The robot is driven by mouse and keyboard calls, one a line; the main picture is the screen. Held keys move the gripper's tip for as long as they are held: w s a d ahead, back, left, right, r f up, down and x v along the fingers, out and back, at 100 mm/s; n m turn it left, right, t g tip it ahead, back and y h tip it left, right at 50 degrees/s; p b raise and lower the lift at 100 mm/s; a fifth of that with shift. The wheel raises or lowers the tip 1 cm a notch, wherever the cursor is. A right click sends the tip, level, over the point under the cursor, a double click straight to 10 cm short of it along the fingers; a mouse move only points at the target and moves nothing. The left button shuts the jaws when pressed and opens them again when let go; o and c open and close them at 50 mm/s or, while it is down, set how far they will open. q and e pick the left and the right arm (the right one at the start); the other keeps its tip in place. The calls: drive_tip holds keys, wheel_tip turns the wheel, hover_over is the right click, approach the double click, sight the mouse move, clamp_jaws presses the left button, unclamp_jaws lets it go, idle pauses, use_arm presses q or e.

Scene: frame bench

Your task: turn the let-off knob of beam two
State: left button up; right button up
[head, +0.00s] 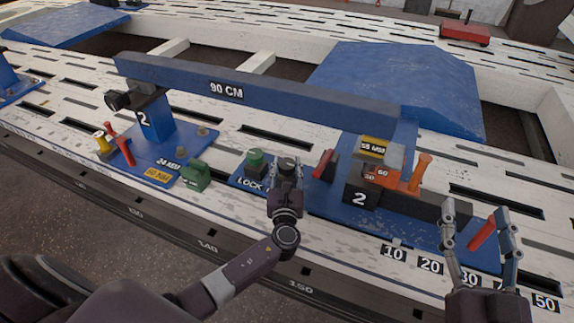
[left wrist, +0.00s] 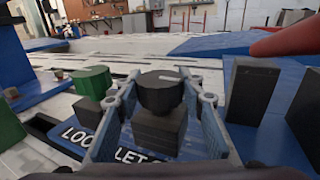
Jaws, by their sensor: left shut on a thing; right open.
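The let-off knob is a dark, round knob (head: 288,163) with a pale line on top, standing on a dark block beside a green-topped lock knob (head: 255,157). My left gripper (head: 286,177) is shut on it from the near side. In the left wrist view the knob (left wrist: 160,90) sits between the two fingers, and the label below reads "LET", its rest hidden. Beam two is the long blue beam (head: 270,95) marked "90 CM", on stands marked "2". My right gripper (head: 475,215) is open and empty over the numbered scale at the right.
A red lever (head: 323,163) stands close right of the knob. An orange handle (head: 420,172) and a red handle (head: 482,233) are near my right gripper. A green block (head: 195,176) lies left on the white slotted bench (head: 330,240).

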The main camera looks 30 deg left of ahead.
use_arm(q)
drive_tip(key=o, duration=1.2)
drive_tip(key=v, duration=1.2)
drive_tip(key=shift+d, duration=0.1)
